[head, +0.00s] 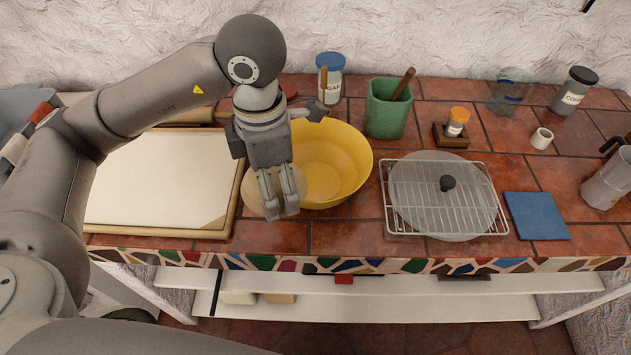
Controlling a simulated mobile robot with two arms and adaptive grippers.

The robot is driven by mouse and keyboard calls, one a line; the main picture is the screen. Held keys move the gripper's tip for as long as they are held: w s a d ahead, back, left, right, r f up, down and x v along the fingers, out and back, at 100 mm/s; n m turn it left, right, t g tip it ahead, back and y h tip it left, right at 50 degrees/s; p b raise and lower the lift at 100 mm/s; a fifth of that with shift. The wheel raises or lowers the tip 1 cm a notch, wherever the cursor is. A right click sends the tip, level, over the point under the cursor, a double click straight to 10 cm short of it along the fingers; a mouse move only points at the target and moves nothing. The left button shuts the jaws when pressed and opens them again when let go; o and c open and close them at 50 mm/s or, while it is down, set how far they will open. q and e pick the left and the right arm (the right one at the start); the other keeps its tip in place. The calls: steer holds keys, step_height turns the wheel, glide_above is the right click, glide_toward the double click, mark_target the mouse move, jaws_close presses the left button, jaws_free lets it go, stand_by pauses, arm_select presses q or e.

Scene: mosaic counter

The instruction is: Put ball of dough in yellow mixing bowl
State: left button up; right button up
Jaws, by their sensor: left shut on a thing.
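The yellow mixing bowl (340,165) stands upright on the tiled counter, right of a pale board. My left gripper (281,207) points down over the bowl's left side and hides part of its rim. It is shut on the ball of dough (252,198), a round beige lump that shows mostly to the left of the fingers. In the picture the dough lies between the board's right edge and the bowl; its exact height above the counter is hard to tell. The inside of the bowl that shows is empty. My right gripper is not in view.
The pale board (155,185) lies at the left. A green crock (387,112) and a sugar jar (329,80) stand behind the bowl. A wire rack (410,226) with a round lid (475,200) and a blue square (537,216) lie to the right.

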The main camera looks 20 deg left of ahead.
arm_select(q)
steer(key=shift+w+n, duration=0.1)
steer(key=shift+n, duration=0.4)
steer(key=w+d+f+p, duration=0.2)
steer(key=w+f, duration=0.2)
steer(key=w, duration=0.5)
steer(key=p, duration=0.1)
glide_above(316, 181)
steer(key=f, duration=0.5)
steer(key=shift+s+a, duration=0.15)
steer(key=shift+s, duration=0.2)
steer(key=shift+w+f, duration=0.3)
steer(key=shift+f, duration=0.1)
step_height(316, 181, down, 2)
steer(key=shift+f+p, duration=0.1)
steer(key=shift+p, duration=0.8)
steer(key=shift+f, duration=0.55)
steer(key=o, duration=0.8)
steer(key=shift+f, duration=0.15)
steer(key=shift+o, duration=1.4)
